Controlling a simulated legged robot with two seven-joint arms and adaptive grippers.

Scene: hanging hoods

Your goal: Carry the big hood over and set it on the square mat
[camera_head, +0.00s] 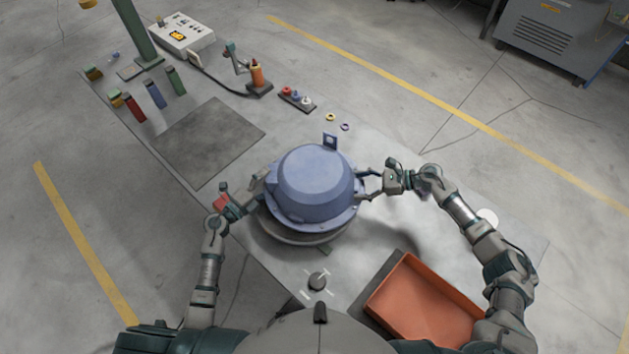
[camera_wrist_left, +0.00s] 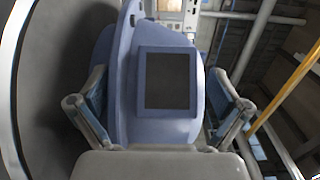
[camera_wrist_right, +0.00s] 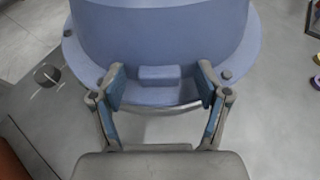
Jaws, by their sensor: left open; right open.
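The big hood (camera_head: 313,183) is a blue dome with a wide flange and an upright tab at its far side. It sits over a round grey base (camera_head: 296,238) on the table. The square mat (camera_head: 210,138) is a dark grey patch left of and beyond the hood. My left gripper (camera_head: 262,186) is open at the hood's left side; in the left wrist view its fingers stand either side of a dark square panel on the hood (camera_wrist_left: 120,110). My right gripper (camera_head: 368,183) is open at the right side; its fingers straddle a small flange block in the right wrist view (camera_wrist_right: 158,76).
An orange tray (camera_head: 425,305) lies at the near right. Several coloured cylinders (camera_head: 155,95), a green post (camera_head: 135,30) and a control box (camera_head: 180,33) stand beyond the mat. An orange-handled tool (camera_head: 257,76) and small rings (camera_head: 331,117) lie along the far edge.

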